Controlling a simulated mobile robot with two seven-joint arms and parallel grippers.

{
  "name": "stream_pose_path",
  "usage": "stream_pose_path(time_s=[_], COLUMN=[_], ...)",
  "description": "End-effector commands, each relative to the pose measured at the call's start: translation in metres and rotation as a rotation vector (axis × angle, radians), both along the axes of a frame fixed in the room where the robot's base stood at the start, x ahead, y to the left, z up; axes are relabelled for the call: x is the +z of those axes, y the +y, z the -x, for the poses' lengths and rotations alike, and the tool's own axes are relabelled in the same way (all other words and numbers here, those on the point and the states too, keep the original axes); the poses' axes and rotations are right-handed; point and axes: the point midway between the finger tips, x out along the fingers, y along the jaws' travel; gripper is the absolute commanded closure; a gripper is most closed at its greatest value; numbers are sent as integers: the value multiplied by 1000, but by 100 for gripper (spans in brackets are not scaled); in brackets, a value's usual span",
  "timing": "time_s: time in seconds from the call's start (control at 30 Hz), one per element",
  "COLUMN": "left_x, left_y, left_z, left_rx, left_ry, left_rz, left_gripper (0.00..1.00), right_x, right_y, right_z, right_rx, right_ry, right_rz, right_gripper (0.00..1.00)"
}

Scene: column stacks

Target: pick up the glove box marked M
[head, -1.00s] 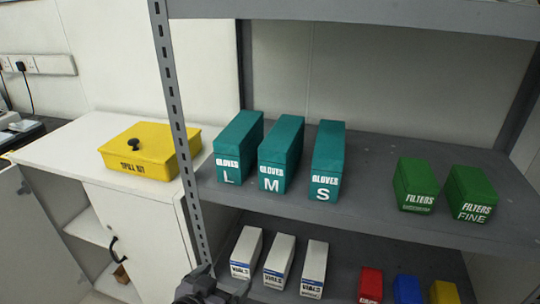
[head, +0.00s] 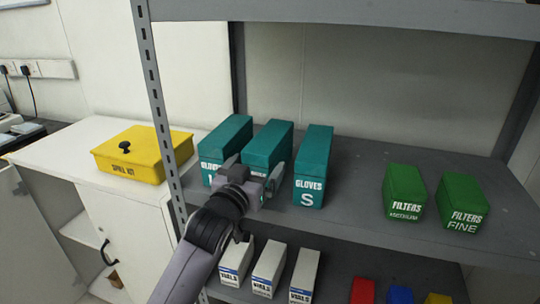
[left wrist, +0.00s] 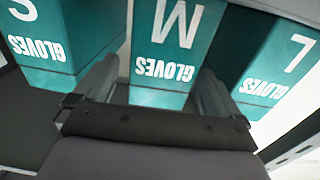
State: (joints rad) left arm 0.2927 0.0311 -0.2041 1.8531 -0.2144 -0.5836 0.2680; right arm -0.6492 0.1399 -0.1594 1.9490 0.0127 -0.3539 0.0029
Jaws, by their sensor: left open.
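The teal glove box marked M (head: 267,146) stands upright on the upper grey shelf, between the L box (head: 226,138) and the S box (head: 314,160). My left gripper (head: 253,170) is open in front of M and hides its label in the head view. In the left wrist view, the M box (left wrist: 168,45) shows its letter upside down, midway between my two open fingers. The fingers lie at its left and right sides, by the gaps to its neighbours. I cannot tell whether they touch it. My right gripper is not in view.
Two green filter boxes (head: 404,190) stand further right on the same shelf, with bare shelf before them. White vial boxes (head: 268,268) and small coloured boxes stand on the shelf below. A perforated post (head: 160,110) rises at the left, near a yellow spill kit (head: 130,155).

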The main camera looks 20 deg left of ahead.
Motion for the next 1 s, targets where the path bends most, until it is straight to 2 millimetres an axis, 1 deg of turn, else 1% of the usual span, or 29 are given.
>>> stream_pose_path(time_s=[0.1, 0.3, 0.43, 0.67, 0.7, 0.77, 0.8, 0.87, 0.9, 0.93, 1.0], left_x=[4, 3, 3, 3, 3, 3, 3, 3, 3, 5, 5], left_y=[0, -1, -2, -2, -2, -2, -2, -2, -2, -2, -2], left_z=[-15, -37, -43, -44, -44, -44, -44, -44, -44, -44, -44], left_rx=[0, 0, 0, 0, 0, 0, 0, 0, 0, 0, 0], left_ry=[0, 1, 0, 0, 0, 1, 1, 1, 1, -6, -5], left_rz=[-2, 0, 0, 0, 0, 0, 0, 0, 0, 0, 0], left_gripper=[2, 2, 2, 2, 5, 25, 38, 57, 70, 76, 76], right_x=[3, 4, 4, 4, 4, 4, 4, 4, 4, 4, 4], right_y=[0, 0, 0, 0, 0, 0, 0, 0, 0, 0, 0], right_z=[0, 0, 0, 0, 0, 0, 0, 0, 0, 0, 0], right_rx=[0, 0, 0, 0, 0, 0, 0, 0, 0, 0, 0], right_ry=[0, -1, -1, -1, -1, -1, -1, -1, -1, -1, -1], right_rz=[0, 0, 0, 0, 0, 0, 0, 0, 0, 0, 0], right_gripper=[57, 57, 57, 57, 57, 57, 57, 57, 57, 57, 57])
